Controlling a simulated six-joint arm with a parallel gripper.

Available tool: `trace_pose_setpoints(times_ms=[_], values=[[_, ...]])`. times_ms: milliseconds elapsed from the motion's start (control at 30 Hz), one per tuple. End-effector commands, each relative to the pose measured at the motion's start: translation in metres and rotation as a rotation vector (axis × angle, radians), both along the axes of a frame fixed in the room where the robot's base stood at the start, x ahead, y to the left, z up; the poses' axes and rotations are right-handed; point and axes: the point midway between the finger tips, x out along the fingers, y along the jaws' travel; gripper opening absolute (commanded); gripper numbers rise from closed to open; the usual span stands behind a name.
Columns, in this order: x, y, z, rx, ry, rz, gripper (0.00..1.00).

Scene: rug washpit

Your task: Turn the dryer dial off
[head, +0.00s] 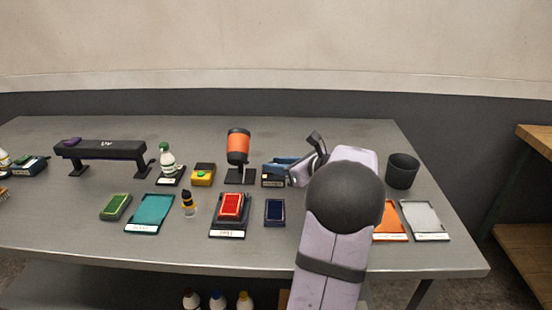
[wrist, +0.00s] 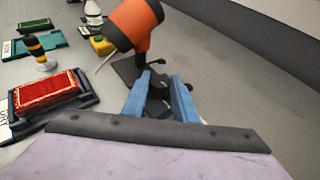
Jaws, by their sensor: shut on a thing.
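The dryer (head: 238,146) is an orange and black barrel on a dark stand at the back middle of the table; in the wrist view (wrist: 138,25) it leans over just beyond my gripper. My gripper (wrist: 161,84) has blue fingers closed around a dark knob, which looks like the dryer dial (wrist: 157,90). In the head view my gripper (head: 273,166) is right of the dryer stand, low over a small labelled base (head: 272,182). My fingers and arm hide most of the dial, and I cannot read its setting.
A red pad on a black tray (head: 231,207) and a dark blue pad (head: 275,211) lie in front. A yellow box (head: 203,174) and a white bottle (head: 167,160) stand left. A dark cup (head: 402,171) is right of my arm. Grey table (head: 350,128) is bare behind.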

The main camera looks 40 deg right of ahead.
Motion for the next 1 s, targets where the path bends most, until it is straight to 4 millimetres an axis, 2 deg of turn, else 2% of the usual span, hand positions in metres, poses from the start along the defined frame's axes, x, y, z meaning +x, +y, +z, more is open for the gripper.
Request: trace_pose_setpoints(times_ms=[67, 400, 1000], values=[[-0.0004, -0.0031, 0.0058, 0.005, 0.003, 0.064, 0.03], [0.0009, -0.0067, 0.0047, 0.003, 0.002, 0.329, 0.03], [0.0034, -0.0096, 0.0009, 0.000, 0.002, 0.582, 0.03]])
